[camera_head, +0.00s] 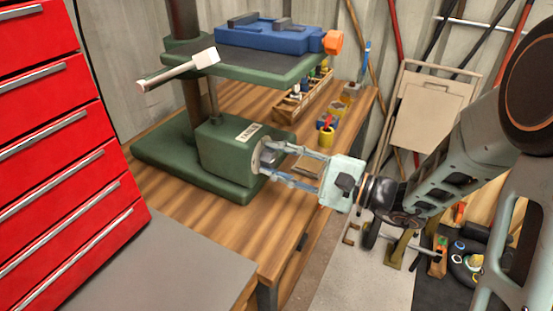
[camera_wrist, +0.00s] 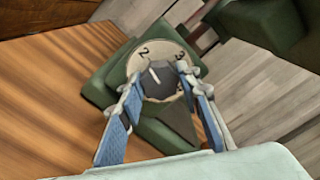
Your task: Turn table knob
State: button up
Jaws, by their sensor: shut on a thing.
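The table knob (camera_wrist: 163,86) is a dark round knob with a pale pointer line, set in a round cream dial (camera_wrist: 138,62) marked with numbers, 2 and 3 readable. The pointer leans up and left, near the 2. The dial is on the green machine base (camera_head: 223,150), which stands on the wooden bench. My gripper (camera_head: 270,163) reaches in from the right, its fingers at the dial. In the wrist view my gripper (camera_wrist: 160,98) has its two blue-padded fingers on either side of the knob, shut on it. The head view hides most of the knob behind the fingers.
The green machine table (camera_head: 240,66) with a blue vise (camera_head: 268,36) overhangs the base. A white-tipped lever (camera_head: 180,69) sticks out left. A wooden tray (camera_head: 303,97) and small items lie behind on the bench (camera_head: 182,217). A red drawer cabinet (camera_head: 62,140) stands left.

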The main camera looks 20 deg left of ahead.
jog(key=shift+m+p, duration=0.3)
